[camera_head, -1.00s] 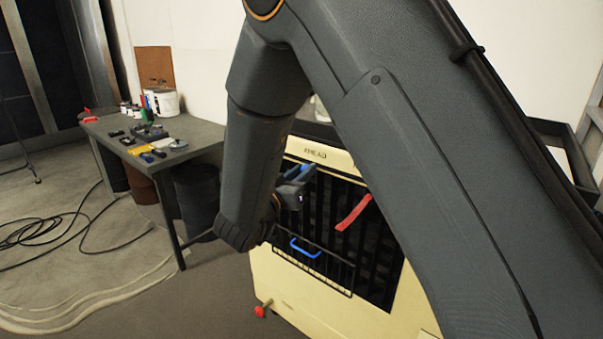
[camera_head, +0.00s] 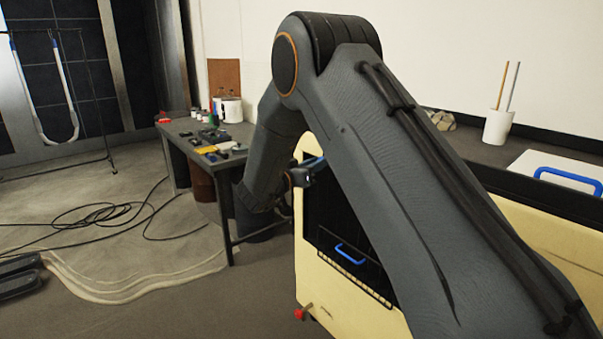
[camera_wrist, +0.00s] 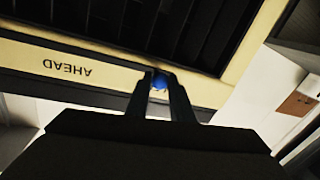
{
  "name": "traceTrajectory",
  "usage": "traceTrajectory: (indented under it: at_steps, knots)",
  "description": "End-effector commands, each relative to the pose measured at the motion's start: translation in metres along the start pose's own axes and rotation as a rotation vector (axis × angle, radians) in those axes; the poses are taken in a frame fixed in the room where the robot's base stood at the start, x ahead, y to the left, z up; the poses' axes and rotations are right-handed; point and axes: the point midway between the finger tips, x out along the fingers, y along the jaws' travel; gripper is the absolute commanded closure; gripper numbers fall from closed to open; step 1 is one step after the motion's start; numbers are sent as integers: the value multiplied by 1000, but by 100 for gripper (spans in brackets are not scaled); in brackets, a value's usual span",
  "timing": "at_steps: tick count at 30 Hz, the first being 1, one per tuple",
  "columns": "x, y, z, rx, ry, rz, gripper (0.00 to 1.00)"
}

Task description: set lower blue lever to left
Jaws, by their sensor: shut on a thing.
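In the wrist view, a small blue piece (camera_wrist: 160,81), seemingly a lever end, sits between the fingertips of my gripper (camera_wrist: 160,76). The fingers are shut on it at the edge of the cream machine's dark slatted opening. Most of the lever is hidden, and I cannot tell whether it is the lower one. In the head view, my gripper (camera_head: 306,175) is at the upper left of the cream machine (camera_head: 309,255), with a bit of blue beside it. My arm hides much of the machine's front.
A blue handle (camera_head: 350,254) is low on the slatted front, and a red knob (camera_head: 300,314) is near its base. A cluttered workbench (camera_head: 205,133) stands behind on the left. Black cables (camera_head: 100,218) lie on the floor. Another blue handle (camera_head: 569,179) is at far right.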

Motion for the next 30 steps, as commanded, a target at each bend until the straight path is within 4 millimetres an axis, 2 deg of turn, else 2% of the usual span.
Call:
traceTrajectory:
  at_steps: [5,14,15,18,26,30]
  knots:
    - [13,1,1,-2,-3,16,100]
    - [12,-1,-1,0,-2,13,100]
    - [12,-1,-1,0,-2,12,74]
    - [12,-1,-1,0,-2,13,60]
    - [13,1,0,-1,-3,17,60]
    - [4,0,0,0,-4,16,60]
